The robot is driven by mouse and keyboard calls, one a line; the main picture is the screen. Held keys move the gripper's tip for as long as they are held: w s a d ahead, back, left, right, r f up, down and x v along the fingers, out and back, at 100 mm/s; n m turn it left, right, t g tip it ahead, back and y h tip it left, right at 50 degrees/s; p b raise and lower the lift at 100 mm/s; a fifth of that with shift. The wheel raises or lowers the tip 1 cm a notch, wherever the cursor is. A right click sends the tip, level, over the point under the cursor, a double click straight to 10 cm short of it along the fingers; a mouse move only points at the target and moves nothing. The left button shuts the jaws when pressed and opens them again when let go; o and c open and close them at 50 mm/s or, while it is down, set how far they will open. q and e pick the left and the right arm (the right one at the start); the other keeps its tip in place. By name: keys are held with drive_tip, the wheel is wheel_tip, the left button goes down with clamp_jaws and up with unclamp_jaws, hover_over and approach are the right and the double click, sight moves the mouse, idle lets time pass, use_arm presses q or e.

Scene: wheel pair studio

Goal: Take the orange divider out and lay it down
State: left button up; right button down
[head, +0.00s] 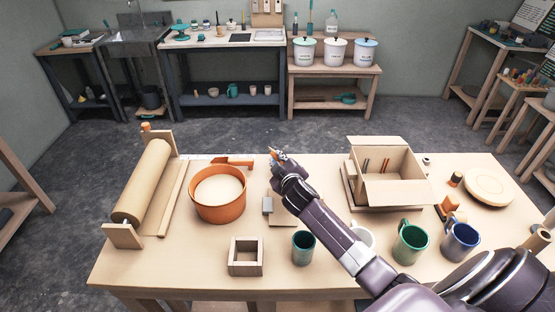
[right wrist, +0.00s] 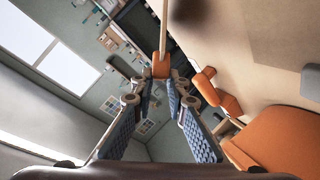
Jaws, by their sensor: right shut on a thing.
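My right gripper (head: 276,154) is over the middle of the far part of the table, left of the open cardboard box (head: 397,188). In the right wrist view its fingers (right wrist: 161,82) are shut on a small orange piece (right wrist: 161,66), which I take for the orange divider, seen nearly edge-on. A thin pale strip runs up from it. In the head view only a speck of orange shows at the fingertips. My left gripper is not in view.
An orange bowl (head: 219,207) with pale content and a slab roller (head: 144,182) stand at the left. A square wooden frame (head: 246,267), a teal cup (head: 303,249), and green (head: 410,242) and blue (head: 460,241) mugs line the front. A round board (head: 489,186) lies at right.

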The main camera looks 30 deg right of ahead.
drive_tip(key=shift+f+b, duration=0.35)
drive_tip(key=shift+f, duration=0.25)
drive_tip(key=c, duration=1.8)
unclamp_jaws()
drive_tip(key=shift+r, duration=0.1)
drive_tip(key=shift+o, duration=0.2)
drive_tip(key=o, duration=0.4)
drive_tip(key=o, duration=0.8)
